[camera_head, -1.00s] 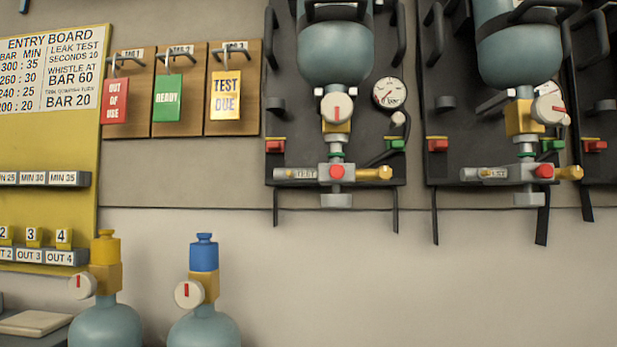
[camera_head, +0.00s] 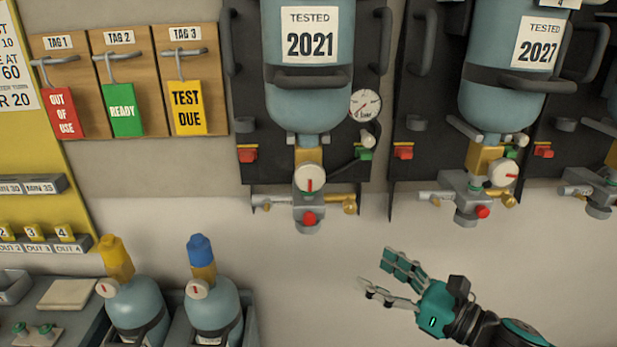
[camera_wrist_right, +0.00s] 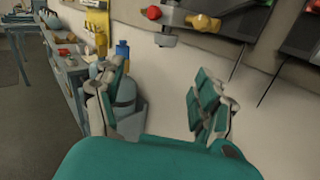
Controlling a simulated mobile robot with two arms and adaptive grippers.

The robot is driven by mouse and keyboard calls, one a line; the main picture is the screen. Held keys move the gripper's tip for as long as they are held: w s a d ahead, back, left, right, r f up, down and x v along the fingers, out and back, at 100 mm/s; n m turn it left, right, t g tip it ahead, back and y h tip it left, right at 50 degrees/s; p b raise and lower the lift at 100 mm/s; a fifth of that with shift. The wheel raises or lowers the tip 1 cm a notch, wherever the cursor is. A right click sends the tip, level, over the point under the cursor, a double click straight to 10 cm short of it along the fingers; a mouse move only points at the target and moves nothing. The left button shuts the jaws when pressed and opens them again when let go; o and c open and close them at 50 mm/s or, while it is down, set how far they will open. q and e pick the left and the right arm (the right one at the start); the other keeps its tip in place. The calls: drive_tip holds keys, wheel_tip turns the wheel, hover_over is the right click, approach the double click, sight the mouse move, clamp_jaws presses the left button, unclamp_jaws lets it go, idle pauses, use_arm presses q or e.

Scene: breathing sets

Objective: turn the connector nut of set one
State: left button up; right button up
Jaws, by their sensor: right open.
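The leftmost wall set, taken as set one, has a blue-grey cylinder (camera_head: 308,105) marked TESTED 2021. A grey round end (camera_head: 308,228) hangs underneath; I cannot tell which part is the connector nut. My right gripper (camera_head: 375,270) is open and empty, below and right of the manifold, apart from it. The right wrist view shows its spread fingers (camera_wrist_right: 160,100), with the grey end (camera_wrist_right: 165,40) above. My left gripper is not in view.
A second set, its cylinder (camera_head: 508,75) marked 2027, hangs to the right. Two spare cylinders with a yellow cap (camera_head: 115,257) and a blue cap (camera_head: 200,250) stand at lower left. A gauge (camera_head: 365,104) is beside set one. The wall below the sets is bare.

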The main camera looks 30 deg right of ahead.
drive_tip(key=r+n, duration=0.1)
drive_tip(key=r, duration=0.1)
drive_tip(key=b, duration=0.3)
approach(318, 227)
drive_tip(key=shift+h, duration=0.4)
drive_tip(key=b+x, duration=0.1)
drive_tip(key=x, duration=0.9)
drive_tip(key=shift+a+r, duration=0.1)
drive_tip(key=shift+a, duration=0.1)
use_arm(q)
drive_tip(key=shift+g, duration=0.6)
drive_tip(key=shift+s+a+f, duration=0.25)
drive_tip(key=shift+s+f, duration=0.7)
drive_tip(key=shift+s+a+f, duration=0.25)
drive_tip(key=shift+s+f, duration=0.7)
use_arm(e)
drive_tip(key=shift+x, duration=1.2)
drive_tip(key=shift+a, duration=0.1)
drive_tip(key=c, duration=1.2)
